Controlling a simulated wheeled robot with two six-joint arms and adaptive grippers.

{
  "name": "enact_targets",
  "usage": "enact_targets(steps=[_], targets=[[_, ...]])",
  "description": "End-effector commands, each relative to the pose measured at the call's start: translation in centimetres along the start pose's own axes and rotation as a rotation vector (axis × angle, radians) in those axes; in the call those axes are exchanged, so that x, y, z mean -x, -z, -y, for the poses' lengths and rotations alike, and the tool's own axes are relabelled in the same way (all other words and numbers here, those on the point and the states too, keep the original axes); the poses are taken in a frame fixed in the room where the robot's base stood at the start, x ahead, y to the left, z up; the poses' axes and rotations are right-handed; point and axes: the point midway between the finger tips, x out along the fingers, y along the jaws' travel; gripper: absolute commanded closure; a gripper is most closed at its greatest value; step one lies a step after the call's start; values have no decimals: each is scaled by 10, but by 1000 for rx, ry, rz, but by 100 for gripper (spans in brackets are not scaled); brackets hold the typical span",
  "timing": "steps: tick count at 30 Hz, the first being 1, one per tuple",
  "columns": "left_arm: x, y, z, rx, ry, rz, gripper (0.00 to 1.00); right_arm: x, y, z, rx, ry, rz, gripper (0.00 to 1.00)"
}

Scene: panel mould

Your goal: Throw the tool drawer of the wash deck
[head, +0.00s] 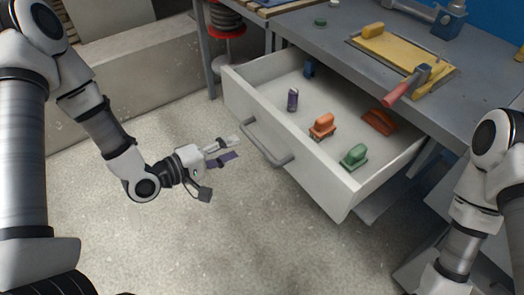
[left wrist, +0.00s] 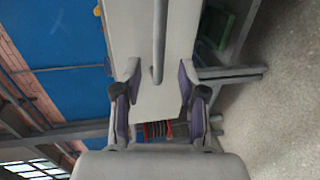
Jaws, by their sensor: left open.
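The tool drawer (head: 295,165) is white and stands pulled out from under the grey deck. Its grey bar handle (head: 265,146) is on the front panel. My left gripper (head: 232,149) is open and empty, a little to the left of the handle and apart from it in the head view. In the left wrist view my left gripper (left wrist: 158,92) has its two purple-padded fingers spread toward the white drawer front (left wrist: 180,35), with the handle (left wrist: 159,40) running between them. My right arm shows at the right edge of the head view, but its gripper is out of sight.
In the drawer lie an orange block tool (head: 322,125), a brown-orange one (head: 379,121), a green one (head: 354,156), a dark cylinder (head: 292,100) and a blue item (head: 308,69). The deck (head: 335,52) holds a yellow panel (head: 418,66) and a red-handled tool (head: 400,90). Floor left is clear.

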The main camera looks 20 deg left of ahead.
Motion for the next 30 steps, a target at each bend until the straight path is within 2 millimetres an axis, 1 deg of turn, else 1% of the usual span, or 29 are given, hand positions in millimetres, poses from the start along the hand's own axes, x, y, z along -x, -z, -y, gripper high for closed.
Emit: enact_targets(steps=[5, 12, 15, 18, 24, 26, 27, 28, 30], targets=[[-19, -2, 1, -6, 6, 6, 59, -4, 0, 0, 0, 0, -1, 59], [-60, -2, 0, -8, 6, 6, 59, -10, 0, 0, 0, 0, 0, 59], [-72, -2, 0, -6, 5, 4, 59, -11, 0, 0, 0, 0, 0, 59], [-76, -1, -1, -2, 4, 2, 59, -11, 0, 0, 0, 0, 0, 59], [-76, -1, -1, -1, 4, 2, 59, -11, 0, 0, 0, 0, 0, 59], [-76, -1, -1, -1, 5, 2, 80, -11, 0, 0, 0, 0, 0, 59], [-76, -1, -1, -1, 5, 2, 94, -11, 0, 0, 0, 0, 0, 59], [-76, -1, -1, -1, 5, 2, 100, -11, 0, 0, 0, 0, 0, 59], [-76, -1, -1, -1, 5, 2, 100, -11, 0, 0, 0, 0, 0, 59]])
